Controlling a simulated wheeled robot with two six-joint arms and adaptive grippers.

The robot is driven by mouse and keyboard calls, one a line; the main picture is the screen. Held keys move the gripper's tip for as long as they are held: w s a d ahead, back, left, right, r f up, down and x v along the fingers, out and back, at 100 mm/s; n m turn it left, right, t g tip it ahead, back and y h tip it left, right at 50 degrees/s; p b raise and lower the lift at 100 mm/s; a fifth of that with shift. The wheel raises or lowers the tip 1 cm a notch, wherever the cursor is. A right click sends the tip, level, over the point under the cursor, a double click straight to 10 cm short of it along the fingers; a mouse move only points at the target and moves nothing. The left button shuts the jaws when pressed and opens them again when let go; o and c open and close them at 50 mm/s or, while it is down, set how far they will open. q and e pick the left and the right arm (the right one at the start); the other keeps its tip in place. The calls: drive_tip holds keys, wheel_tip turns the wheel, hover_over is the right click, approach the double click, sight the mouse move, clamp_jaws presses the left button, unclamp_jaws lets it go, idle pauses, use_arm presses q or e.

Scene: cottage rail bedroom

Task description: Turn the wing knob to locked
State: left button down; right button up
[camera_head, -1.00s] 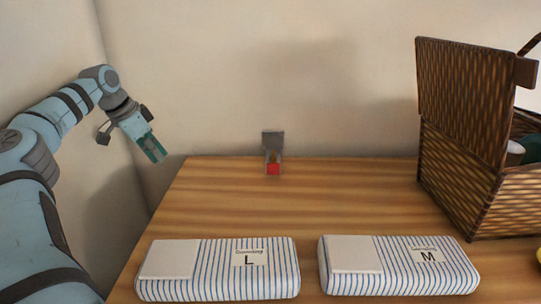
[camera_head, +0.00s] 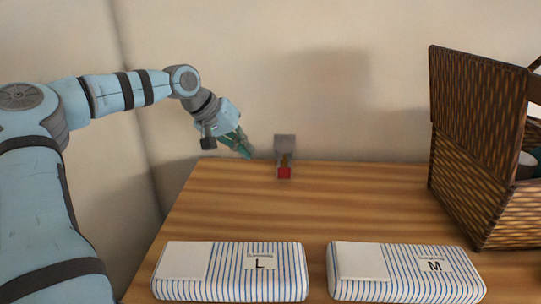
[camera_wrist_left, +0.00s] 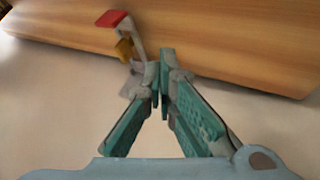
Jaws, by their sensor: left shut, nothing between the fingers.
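The wing knob's fixture (camera_head: 284,145) is a small grey plate standing at the back edge of the wooden table, with a red patch (camera_head: 284,173) at its lower end. In the left wrist view, the red patch (camera_wrist_left: 111,18) and a small yellow-brown part (camera_wrist_left: 125,49), perhaps the knob, show just left of the fingertips. My left gripper (camera_head: 247,154) is shut and empty, a little to the left of the fixture; its closed fingertips (camera_wrist_left: 164,60) look close to the grey body, but I cannot tell if they touch. The knob's angle is too small to read. My right gripper is not in view.
Two striped packs, labelled L (camera_head: 230,271) and M (camera_head: 405,272), lie at the front of the table (camera_head: 330,205). An open wicker basket (camera_head: 470,180) stands at the right. The table's middle is clear. A plain wall is behind.

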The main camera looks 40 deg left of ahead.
sight(284, 164)
use_arm(q)
drive_tip(key=x, duration=0.4)
drive_tip(key=shift+w+a, duration=0.1)
drive_tip(key=shift+a, duration=0.05)
drive_tip(key=w+d, duration=0.1)
drive_tip(key=w+d+p, duration=0.1)
drive_tip(key=shift+w+d+f, duration=0.15)
drive_tip(key=shift+w+d, duration=0.1)
drive_tip(key=shift+d, duration=0.05)
drive_tip(key=shift+w+d, duration=0.2)
drive_tip(key=shift+d, duration=0.25)
drive_tip(key=shift+s+a, duration=0.15)
drive_tip(key=shift+a, duration=0.05)
